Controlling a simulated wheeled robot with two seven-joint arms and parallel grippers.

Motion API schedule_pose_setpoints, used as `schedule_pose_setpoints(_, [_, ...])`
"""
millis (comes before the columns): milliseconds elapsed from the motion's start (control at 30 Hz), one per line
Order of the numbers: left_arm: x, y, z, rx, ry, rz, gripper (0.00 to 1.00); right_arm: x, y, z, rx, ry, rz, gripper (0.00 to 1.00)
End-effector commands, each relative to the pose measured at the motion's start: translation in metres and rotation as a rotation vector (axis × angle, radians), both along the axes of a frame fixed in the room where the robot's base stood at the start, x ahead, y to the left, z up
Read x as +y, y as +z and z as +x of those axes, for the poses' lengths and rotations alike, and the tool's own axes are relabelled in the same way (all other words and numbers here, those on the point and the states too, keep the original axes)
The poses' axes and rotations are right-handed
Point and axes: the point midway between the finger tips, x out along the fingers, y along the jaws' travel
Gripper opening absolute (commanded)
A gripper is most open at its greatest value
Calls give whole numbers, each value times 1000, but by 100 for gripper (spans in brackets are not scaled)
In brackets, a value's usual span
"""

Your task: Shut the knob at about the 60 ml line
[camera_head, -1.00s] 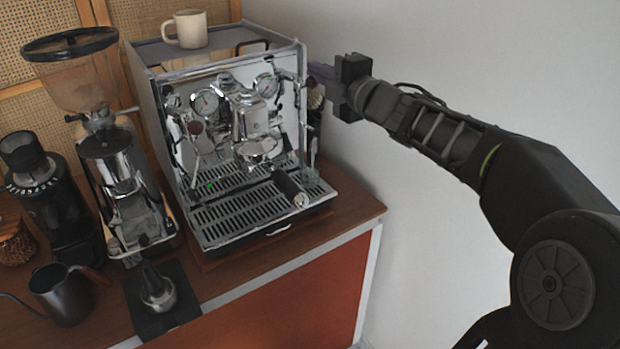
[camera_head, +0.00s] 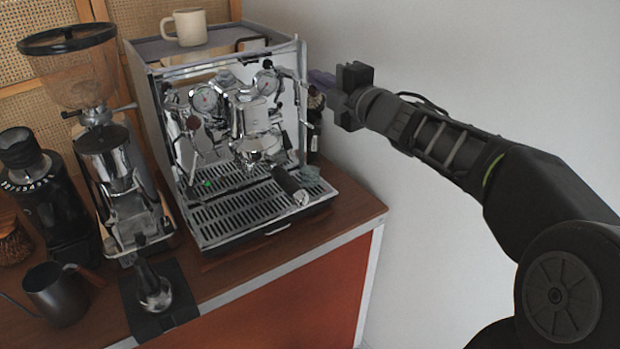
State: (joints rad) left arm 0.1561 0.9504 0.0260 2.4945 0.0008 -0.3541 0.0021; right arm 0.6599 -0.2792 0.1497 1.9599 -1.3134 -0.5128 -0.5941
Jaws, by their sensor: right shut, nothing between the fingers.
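The espresso machine (camera_head: 250,213) stands on the wooden counter, chrome front facing me. Dark knobs show on its front, one at the left (camera_head: 193,122) and one at the upper right (camera_head: 312,90). My right gripper (camera_head: 318,80) is shut and empty, its fingers beside the machine's upper right front, close to the right knob; I cannot tell whether they touch it. A portafilter handle (camera_head: 290,186) sticks out below the group head. No 60 ml line is readable, and a small vessel on the drip tray is hard to make out. My left gripper is out of view.
A cream mug (camera_head: 186,27) stands on top of the machine. A grinder (camera_head: 112,160) with a clear hopper, a smaller black grinder (camera_head: 45,195), a kettle (camera_head: 55,293) and a tamper (camera_head: 154,290) on a dark mat are at the left.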

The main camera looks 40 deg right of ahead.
Motion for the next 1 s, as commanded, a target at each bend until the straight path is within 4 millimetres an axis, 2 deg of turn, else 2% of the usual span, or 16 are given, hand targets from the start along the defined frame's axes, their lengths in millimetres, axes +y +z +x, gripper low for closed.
schedule_pose_setpoints(300, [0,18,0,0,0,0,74,1,9,-59,-3,-2,-1,0])
schedule_pose_setpoints(433, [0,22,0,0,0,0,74,2,8,-77,-1,-1,-1,0])
schedule_pose_setpoints(1000, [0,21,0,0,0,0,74,2,6,-81,-1,0,0,0])
